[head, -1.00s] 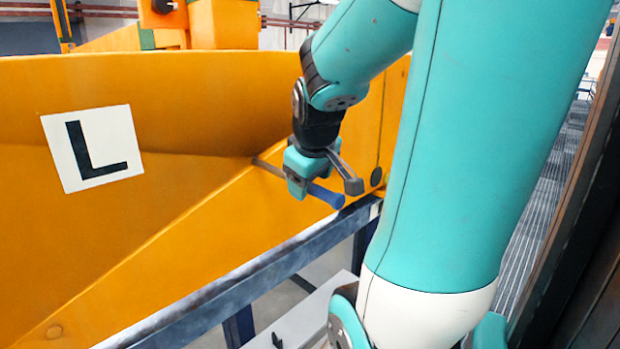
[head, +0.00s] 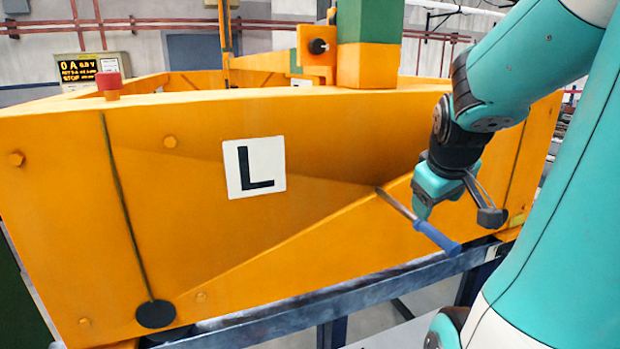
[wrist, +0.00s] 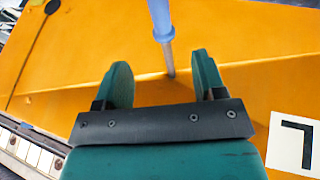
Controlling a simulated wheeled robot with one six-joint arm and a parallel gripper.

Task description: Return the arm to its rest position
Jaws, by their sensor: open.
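My gripper (head: 456,212) hangs in front of the orange panel at the right of the head view. In the wrist view its two green fingers stand apart with a gap (wrist: 160,66) between them, so it is open. A screwdriver with a blue handle (head: 437,238) and a thin metal shaft slants out from the orange panel, its far end meeting the panel. In the wrist view the blue handle (wrist: 161,18) lies above the finger gap, and the shaft runs down between the fingers in the picture. I cannot tell whether a finger touches it.
The large orange tank (head: 80,180) carries an "L" label (head: 254,168) and fills the left and middle. A blue-grey rail (head: 365,293) runs below it. A red button (head: 109,82) and a lit display (head: 88,68) are at the upper left. Green and orange posts rise behind.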

